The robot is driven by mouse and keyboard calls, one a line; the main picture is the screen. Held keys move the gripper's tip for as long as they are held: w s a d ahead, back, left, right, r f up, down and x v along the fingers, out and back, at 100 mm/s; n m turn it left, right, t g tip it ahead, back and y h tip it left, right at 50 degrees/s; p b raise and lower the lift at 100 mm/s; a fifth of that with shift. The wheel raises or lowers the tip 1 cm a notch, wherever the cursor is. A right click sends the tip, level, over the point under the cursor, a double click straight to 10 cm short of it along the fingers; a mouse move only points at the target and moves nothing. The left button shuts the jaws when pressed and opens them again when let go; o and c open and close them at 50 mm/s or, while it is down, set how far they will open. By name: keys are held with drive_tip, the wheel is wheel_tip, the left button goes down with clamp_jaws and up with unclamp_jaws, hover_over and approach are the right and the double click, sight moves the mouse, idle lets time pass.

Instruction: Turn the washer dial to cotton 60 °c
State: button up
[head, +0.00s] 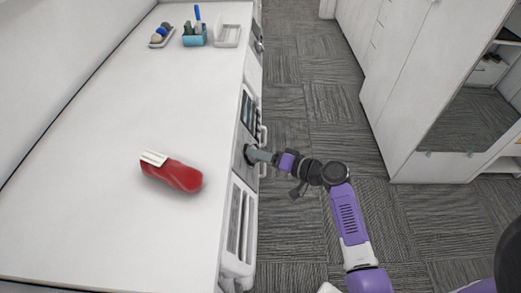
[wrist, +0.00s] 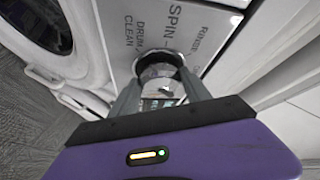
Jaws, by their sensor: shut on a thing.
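In the wrist view, the washer dial (wrist: 158,62) is a round dark and silver knob on a light grey panel. My gripper (wrist: 160,82) is shut on the dial, with one finger on each side of it. The panel reads "SPIN", "DRUM CLEAN" and a partly cut "RINSE". No cotton 60 °C label can be read, and I cannot tell where the dial points. In the head view, my gripper (head: 254,155) reaches left to the washer front (head: 241,140) under the white counter; the dial is hidden there.
A red object with a white end (head: 175,174) lies on the white counter (head: 110,110). A blue caddy (head: 194,36) and trays stand at its far end. A round washer door (wrist: 40,22) shows in the wrist view. The carpet aisle (head: 305,110) is clear; cabinets (head: 400,80) line the right.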

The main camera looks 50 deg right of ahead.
drive_tip(key=shift+m+p, duration=0.3)
drive_tip(key=shift+m, duration=0.1)
drive_tip(key=o, duration=1.4)
drive_tip(key=b+v, duration=0.1)
drive_tip(key=v, duration=0.6)
drive_tip(key=shift+s+r+b, duration=0.2)
drive_tip(key=shift+s+b, duration=0.15)
drive_tip(key=shift+b, duration=0.05)
